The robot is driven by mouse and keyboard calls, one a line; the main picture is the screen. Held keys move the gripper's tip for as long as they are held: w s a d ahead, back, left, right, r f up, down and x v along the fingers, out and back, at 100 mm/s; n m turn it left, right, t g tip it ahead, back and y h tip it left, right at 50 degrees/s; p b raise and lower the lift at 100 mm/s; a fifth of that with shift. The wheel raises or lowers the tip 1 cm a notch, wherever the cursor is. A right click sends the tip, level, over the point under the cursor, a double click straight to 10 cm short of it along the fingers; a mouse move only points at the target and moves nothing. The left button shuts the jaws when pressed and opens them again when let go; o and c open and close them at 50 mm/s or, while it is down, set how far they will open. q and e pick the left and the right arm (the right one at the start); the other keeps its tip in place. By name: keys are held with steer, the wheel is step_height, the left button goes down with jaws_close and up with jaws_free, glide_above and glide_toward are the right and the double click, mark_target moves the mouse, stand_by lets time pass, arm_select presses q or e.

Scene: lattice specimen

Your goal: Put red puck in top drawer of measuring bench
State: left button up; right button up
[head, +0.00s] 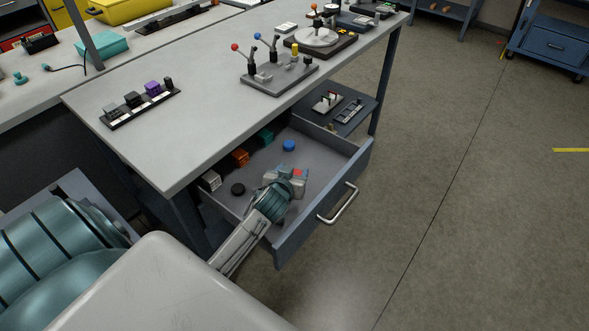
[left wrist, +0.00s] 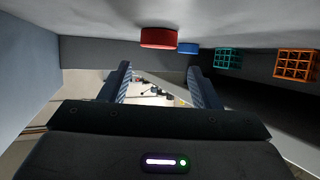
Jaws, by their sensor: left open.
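The red puck (head: 299,172) lies on the floor of the open top drawer (head: 327,158) of the measuring bench (head: 208,100). My left gripper (head: 286,179) is inside the drawer beside the puck and partly hides it in the head view. In the left wrist view the red puck (left wrist: 159,38) shows whole, beyond the fingertips and not held. The gripper (left wrist: 159,72) is open with nothing between its fingers. My right gripper is not in view.
The drawer also holds a blue puck (head: 288,145), a black puck (head: 238,189), and white (head: 210,180), orange (head: 240,157) and teal (head: 265,136) lattice blocks along its inner side. The drawer front has a metal handle (head: 338,204). Clear floor lies to the right.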

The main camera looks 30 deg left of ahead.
arm_select(q)
steer(key=v, duration=0.5)
steer(key=shift+s+d+r+b, duration=0.15)
steer(key=shift+s+r+b, duration=0.15)
steer(key=shift+s+r, duration=0.2)
steer(key=shift+c, duration=0.4)
stand_by(0.4)
